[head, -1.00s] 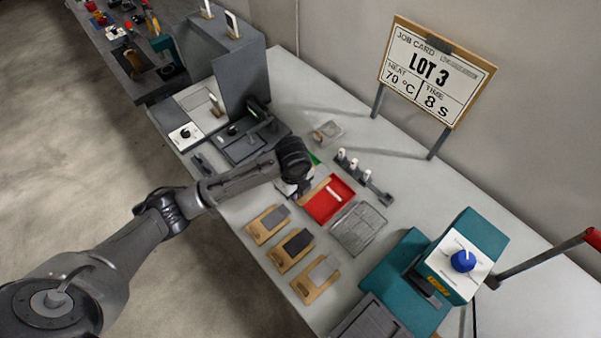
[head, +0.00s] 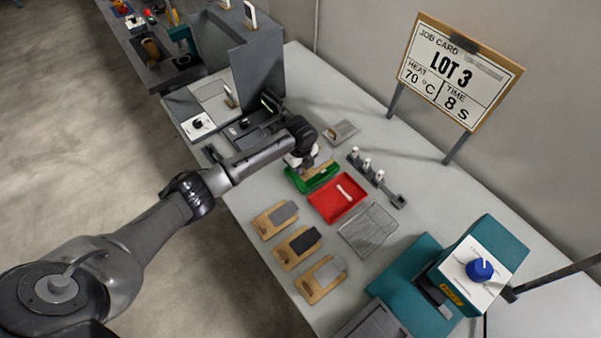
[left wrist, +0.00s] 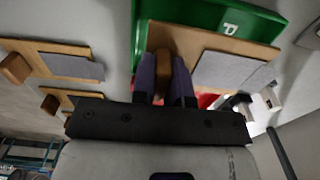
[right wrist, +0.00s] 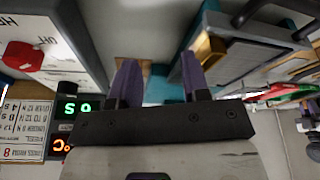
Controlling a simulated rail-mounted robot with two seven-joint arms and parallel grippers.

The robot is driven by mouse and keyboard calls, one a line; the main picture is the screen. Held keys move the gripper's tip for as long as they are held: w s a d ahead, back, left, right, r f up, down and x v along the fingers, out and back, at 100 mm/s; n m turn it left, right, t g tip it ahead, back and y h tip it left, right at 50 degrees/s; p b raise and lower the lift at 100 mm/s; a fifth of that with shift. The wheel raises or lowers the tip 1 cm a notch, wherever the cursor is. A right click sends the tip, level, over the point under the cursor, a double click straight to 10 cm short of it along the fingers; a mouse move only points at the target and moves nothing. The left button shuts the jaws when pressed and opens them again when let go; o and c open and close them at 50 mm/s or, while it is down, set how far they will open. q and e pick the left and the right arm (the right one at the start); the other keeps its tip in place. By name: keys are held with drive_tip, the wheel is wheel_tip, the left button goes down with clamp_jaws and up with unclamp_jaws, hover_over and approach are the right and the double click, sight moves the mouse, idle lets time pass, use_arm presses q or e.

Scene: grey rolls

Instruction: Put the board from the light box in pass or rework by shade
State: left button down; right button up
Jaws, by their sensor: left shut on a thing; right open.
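My left gripper (head: 303,163) is over the green tray (head: 318,184). In the left wrist view the left gripper (left wrist: 166,70) is shut on the wooden grip of a board (left wrist: 265,48) with a grey patch (left wrist: 222,70). The green tray (left wrist: 212,12), marked P, lies just beyond this board; I cannot tell whether they touch. The red tray (head: 338,198) sits beside the green one and holds a small white strip. A tall grey box (head: 252,80), perhaps the light box, stands at the back left. My right gripper (left wrist: 0,0) is absent there; in the right wrist view it (right wrist: 158,75) is open and empty.
Three wooden boards with patches of differing grey, light (head: 284,212), dark (head: 304,240) and paler (head: 328,270), lie along the front edge. A wire rack (head: 369,230) and a teal press (head: 470,268) stand to the right. A job card (head: 457,68) stands behind.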

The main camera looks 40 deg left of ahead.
use_arm(q)
wheel_tip(320, 180, down, 4)
drive_tip(key=shift+r+b, duration=0.1)
drive_tip(key=shift+b, duration=0.3)
use_arm(e)
drive_tip(key=shift+f, duration=0.4)
drive_tip(key=shift+d, duration=0.1)
use_arm(q)
drive_tip(key=shift+f, duration=0.2)
drive_tip(key=c, duration=1.4)
unclamp_jaws()
drive_tip(key=shift+r, duration=0.15)
wheel_tip(320, 180, up, 10)
drive_tip(key=shift+r+p, duration=0.2)
drive_tip(key=shift+p, duration=0.8)
drive_tip(key=shift+r, duration=0.85)
use_arm(e)
drive_tip(key=shift+r, duration=1.05)
